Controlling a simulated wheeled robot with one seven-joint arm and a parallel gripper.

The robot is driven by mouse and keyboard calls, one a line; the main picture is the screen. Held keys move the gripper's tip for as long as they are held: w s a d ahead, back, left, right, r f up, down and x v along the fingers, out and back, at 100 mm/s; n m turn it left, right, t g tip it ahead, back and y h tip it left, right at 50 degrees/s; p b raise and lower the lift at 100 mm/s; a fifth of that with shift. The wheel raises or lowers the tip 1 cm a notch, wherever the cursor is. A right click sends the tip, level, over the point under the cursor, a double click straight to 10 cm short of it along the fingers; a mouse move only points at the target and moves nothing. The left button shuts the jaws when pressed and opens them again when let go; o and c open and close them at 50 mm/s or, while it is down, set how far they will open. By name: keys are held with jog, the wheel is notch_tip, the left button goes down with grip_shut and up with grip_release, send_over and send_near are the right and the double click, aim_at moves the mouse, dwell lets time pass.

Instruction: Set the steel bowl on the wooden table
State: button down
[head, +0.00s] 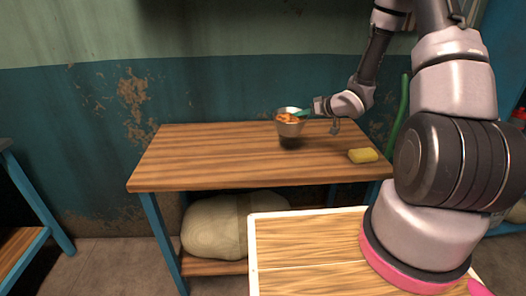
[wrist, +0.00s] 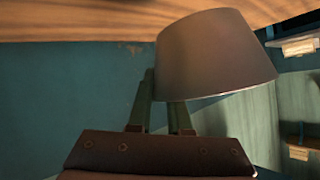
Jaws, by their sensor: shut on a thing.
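The steel bowl (head: 289,130), with orange-brown food in it, is over the wooden table (head: 195,158), right of its middle. It looks upright, with a dark shadow close under it; I cannot tell whether its base touches the wood. My gripper (head: 305,113) reaches in from the right and is shut on the bowl's rim, its green fingers at the right side. In the wrist view the bowl (wrist: 218,55) fills the upper middle, its wide rim end at the green fingers (wrist: 162,110). The table's wood grain shows along the top of that view.
A yellow sponge (head: 363,155) lies near the table's right front edge. The table's left half is clear. A large pale sack (head: 215,225) sits on the shelf below. Another blue-legged table (head: 40,210) stands at far left. The worn teal wall (head: 90,100) is behind.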

jog(key=shift+s+r+n+g+y, duration=0.1)
jog(key=shift+s+n+g+y, duration=0.3)
jog(key=shift+n, duration=0.1)
jog(key=shift+s+d, duration=0.1)
jog(key=shift+s, duration=0.05)
jog(key=shift+m, duration=0.3)
send_over(298, 150)
notch_tip(298, 150, down, 10)
jog(key=shift+r, duration=0.1)
jog(key=shift+f, duration=0.2)
jog(key=c, duration=0.8)
grip_release()
jog(key=shift+c, duration=0.2)
